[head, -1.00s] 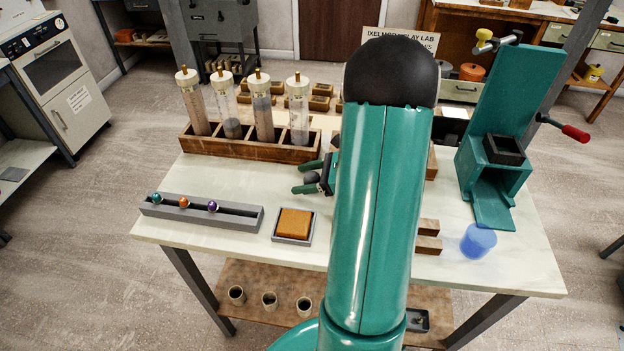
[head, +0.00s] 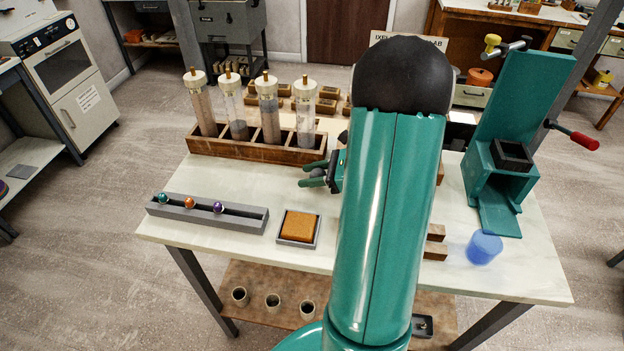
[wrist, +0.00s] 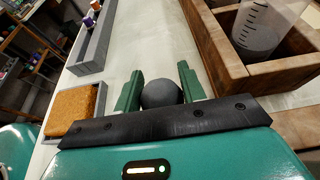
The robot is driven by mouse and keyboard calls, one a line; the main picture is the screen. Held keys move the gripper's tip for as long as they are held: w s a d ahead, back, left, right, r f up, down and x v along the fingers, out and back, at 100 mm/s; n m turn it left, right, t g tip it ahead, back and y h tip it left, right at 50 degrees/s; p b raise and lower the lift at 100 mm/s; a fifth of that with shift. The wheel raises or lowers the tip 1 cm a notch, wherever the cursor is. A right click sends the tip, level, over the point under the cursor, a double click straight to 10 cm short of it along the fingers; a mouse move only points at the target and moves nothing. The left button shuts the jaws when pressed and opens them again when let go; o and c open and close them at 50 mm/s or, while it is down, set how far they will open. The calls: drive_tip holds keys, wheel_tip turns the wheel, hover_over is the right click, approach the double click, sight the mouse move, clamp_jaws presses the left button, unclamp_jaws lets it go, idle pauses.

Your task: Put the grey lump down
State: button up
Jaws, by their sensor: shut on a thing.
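The grey lump (wrist: 161,94) is a dark round ball in the wrist view. It sits between the two green fingers of my gripper (wrist: 159,88), close to the palm bar, and the fingers are shut on it. Its underside is hidden, so I cannot tell whether it touches the table. In the head view my gripper (head: 313,175) points left over the white table (head: 240,185), in front of the wooden rack and behind the sponge tray. The lump is hard to make out there.
The wooden rack (head: 255,148) holds several clear tubes. A grey rail (head: 240,217) carries small coloured balls. An orange sponge (head: 299,226) lies in a tray. A green press (head: 500,178) and blue cup (head: 484,247) stand at right. Table between rack and rail is clear.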

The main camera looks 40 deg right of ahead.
drive_tip(key=s+a+r, duration=0.9)
drive_tip(key=s+r, duration=0.1)
drive_tip(key=r, duration=0.1)
drive_tip(key=shift+a, duration=0.3)
